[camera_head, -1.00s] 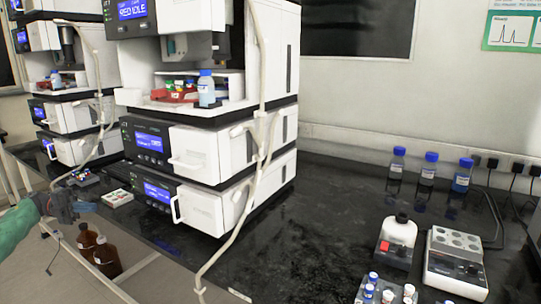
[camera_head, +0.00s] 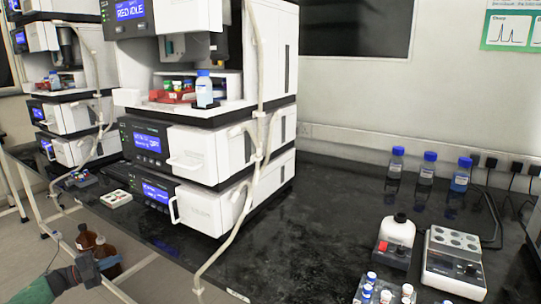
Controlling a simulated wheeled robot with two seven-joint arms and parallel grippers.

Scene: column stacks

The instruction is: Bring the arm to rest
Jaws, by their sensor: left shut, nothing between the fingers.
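My left gripper (camera_head: 112,266) shows at the lower left, at the end of an arm with a green sleeve. It is shut and empty, and points to the right. It is below the bench's left edge in the picture, in front of brown bottles (camera_head: 86,238) that stand low behind it. The gripper hides part of these bottles. My right gripper is not in view.
Two stacks of white instruments stand on the black bench (camera_head: 300,235), the nearer stack (camera_head: 215,150) at centre left. The bench's middle is clear.

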